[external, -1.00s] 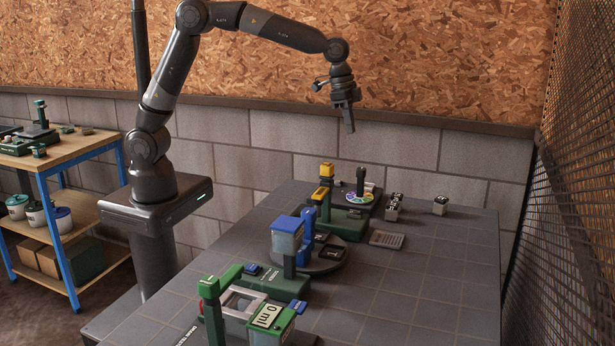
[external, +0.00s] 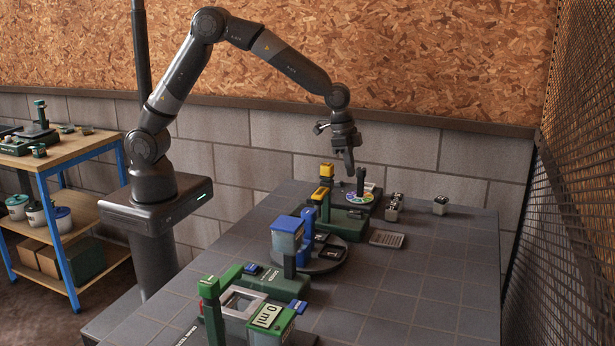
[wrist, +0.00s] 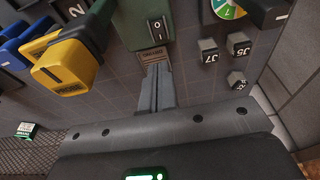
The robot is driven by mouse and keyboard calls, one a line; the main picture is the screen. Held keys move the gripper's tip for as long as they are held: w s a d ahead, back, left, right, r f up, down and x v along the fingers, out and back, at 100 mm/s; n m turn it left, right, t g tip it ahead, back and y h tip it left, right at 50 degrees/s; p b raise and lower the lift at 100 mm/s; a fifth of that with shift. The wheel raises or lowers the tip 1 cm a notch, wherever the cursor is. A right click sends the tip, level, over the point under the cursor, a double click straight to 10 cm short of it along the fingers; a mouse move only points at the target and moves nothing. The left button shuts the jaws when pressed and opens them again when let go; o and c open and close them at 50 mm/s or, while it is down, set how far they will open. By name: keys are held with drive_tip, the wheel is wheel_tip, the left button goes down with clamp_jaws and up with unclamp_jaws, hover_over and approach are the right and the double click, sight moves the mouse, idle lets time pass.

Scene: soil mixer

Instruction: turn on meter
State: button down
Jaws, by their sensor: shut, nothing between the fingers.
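My gripper (external: 349,165) is shut and empty, pointing down above the far part of the table. In the wrist view its closed fingers (wrist: 156,72) point towards a green housing (wrist: 136,22) with a black rocker switch (wrist: 157,30) marked with 0 and 1. A yellow block marked PROBE (wrist: 65,70) is left of the housing. A round coloured dial (wrist: 229,7) is at the upper right edge. The fingers appear apart from the switch. I cannot tell which way the switch is set.
The table's right side is mostly clear.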

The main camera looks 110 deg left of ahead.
sight(358, 212)
drive_tip(key=x, duration=1.1)
drive_tip(key=shift+f, duration=0.15)
drive_tip(key=shift+w, duration=0.1)
